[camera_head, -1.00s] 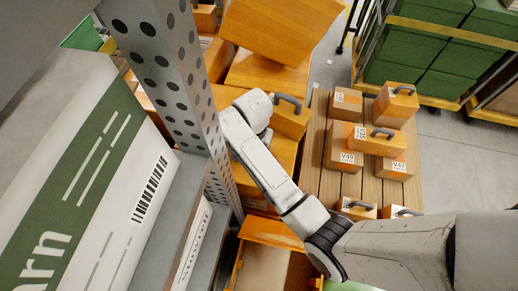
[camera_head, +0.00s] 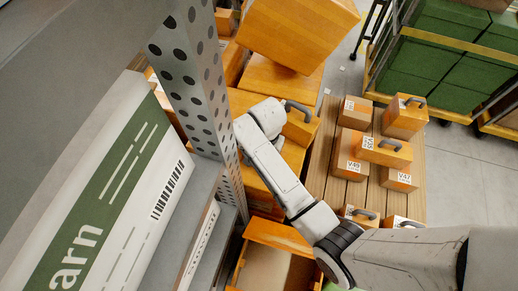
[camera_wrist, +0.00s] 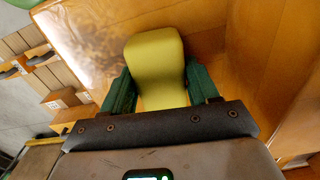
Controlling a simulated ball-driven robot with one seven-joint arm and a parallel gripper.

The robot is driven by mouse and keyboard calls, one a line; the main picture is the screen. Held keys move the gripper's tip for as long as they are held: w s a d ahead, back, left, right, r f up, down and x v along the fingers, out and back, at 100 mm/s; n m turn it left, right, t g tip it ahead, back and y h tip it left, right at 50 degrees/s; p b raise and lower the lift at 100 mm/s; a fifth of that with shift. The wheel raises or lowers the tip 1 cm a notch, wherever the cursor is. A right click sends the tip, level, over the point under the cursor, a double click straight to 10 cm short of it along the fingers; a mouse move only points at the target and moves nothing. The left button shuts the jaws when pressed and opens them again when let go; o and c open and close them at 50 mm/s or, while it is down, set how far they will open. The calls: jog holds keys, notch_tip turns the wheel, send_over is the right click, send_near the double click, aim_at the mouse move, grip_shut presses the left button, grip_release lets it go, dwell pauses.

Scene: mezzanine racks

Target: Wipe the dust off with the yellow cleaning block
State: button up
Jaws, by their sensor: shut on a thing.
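The yellow cleaning block (camera_wrist: 155,62) is between the green fingers of my gripper (camera_wrist: 160,88) in the wrist view. The gripper is shut on it. The block lies over a glossy orange-brown wooden surface (camera_wrist: 215,30); whether it touches that surface I cannot tell. A dark, mottled patch that looks like dust (camera_wrist: 98,42) shows on the surface, left of the block. In the head view my arm reaches down among orange wooden boxes, and its own links hide the fingers and the block.
A grey perforated rack post (camera_head: 195,85) stands close left of my arm, beside a white and green carton (camera_head: 110,190). A slatted pallet (camera_head: 325,165) with several handled orange boxes is at right. A cart with green crates (camera_head: 425,65) stands behind. Grey floor shows at far right.

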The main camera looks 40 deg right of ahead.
aim_at(297, 169)
jog(key=shift+s+d, duration=0.5)
jog(key=shift+s, duration=0.25)
jog(key=shift+s+d, duration=0.5)
jog(key=shift+s, duration=0.2)
jog(key=shift+s+d, duration=0.75)
jog(key=shift+s, duration=0.35)
jog(key=shift+s+d, duration=0.7)
jog(key=shift+s, duration=0.35)
jog(key=shift+s+d+f, duration=0.1)
jog(key=shift+s+d, duration=0.35)
jog(key=shift+s, duration=0.5)
